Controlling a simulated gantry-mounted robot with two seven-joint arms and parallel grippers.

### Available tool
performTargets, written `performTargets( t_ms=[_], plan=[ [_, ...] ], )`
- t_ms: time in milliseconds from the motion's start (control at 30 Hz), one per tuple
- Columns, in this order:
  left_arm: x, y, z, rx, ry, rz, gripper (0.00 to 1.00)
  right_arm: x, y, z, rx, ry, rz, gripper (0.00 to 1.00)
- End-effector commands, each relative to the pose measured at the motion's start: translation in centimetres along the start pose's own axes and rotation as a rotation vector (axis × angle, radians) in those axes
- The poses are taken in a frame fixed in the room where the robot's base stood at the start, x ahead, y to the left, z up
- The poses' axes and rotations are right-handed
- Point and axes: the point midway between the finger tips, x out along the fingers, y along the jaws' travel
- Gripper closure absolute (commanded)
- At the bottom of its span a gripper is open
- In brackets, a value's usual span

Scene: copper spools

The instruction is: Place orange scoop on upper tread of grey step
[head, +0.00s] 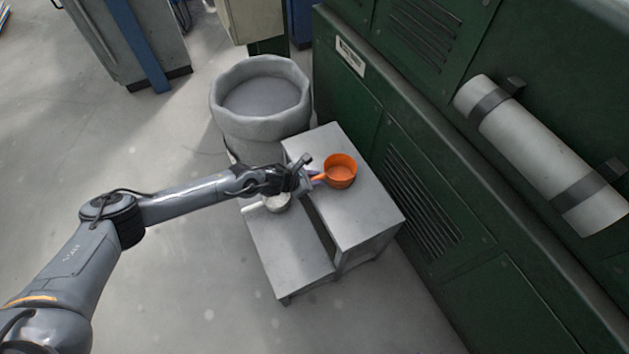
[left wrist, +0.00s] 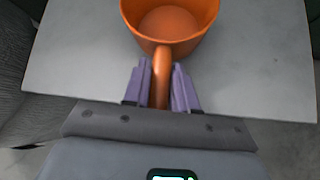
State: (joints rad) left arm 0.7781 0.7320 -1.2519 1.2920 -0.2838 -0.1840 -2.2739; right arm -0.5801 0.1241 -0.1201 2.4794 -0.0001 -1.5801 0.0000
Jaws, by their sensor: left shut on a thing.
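The orange scoop (head: 341,171) is at the upper tread (head: 365,213) of the grey step, upright with its open cup facing up. My left gripper (head: 314,181) is shut on the scoop's handle. In the left wrist view the purple fingertips (left wrist: 161,85) sit on both sides of the handle, and the scoop's cup (left wrist: 170,25) is over the grey tread (left wrist: 255,75). I cannot tell whether the cup's base touches the tread. My right gripper is not in view.
A light grey scoop (head: 277,203) sits on the lower tread (head: 290,250), partly under my left gripper. A grey lined bin (head: 260,95) stands behind the step. A green machine cabinet (head: 430,200) borders the step's right side. The upper tread's near part is bare.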

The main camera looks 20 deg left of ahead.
Motion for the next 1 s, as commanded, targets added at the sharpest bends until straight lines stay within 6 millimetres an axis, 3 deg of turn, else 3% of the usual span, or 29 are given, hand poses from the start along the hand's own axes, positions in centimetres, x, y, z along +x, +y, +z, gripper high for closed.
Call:
performTargets(
  t_ms=[400, 433, 567, 1000],
  plan=[
    [0.37, -0.07, -0.3, 0.0, -0.002, 0.001, 1.0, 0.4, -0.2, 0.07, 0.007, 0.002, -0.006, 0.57],
    [0.27, -0.05, -0.2, 0.0, -0.002, 0.001, 0.69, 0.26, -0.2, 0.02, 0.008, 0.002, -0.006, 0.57],
    [0.25, -0.05, -0.2, 0.0, -0.002, 0.0, 0.49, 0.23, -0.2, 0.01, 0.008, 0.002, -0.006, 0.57],
    [-0.47, 0.08, 0.11, 0.0, -0.001, 0.001, 0.48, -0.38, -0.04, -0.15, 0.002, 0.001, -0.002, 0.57]
  ],
)
